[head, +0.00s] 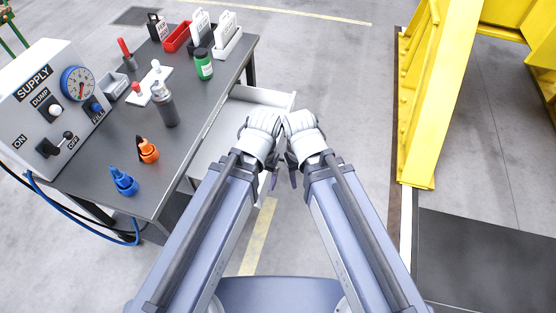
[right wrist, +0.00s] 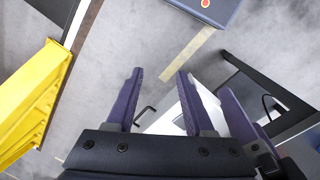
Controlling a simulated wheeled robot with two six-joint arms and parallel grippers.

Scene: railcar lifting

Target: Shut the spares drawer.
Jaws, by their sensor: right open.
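The spares drawer (head: 262,96) is a pale tray pulled out from the right side of the dark workbench. My arms and hands cover part of it. In the right wrist view, a pale panel that looks like part of the drawer (right wrist: 210,100) shows behind my fingers. A thin black bent bar (right wrist: 143,115), perhaps its handle, shows between my right fingers; I cannot tell whether they touch it. My right gripper (head: 293,178) is open beside the drawer; its spread purple fingers show in the right wrist view (right wrist: 158,73). My left gripper (head: 271,180) is close beside it, its jaws mostly hidden.
The workbench (head: 185,160) carries a supply panel (head: 50,100), bottles, a green can (head: 204,64) and small trays. A yellow steel structure (head: 425,100) stands at the right. Bare floor (head: 345,90) lies between it and the drawer.

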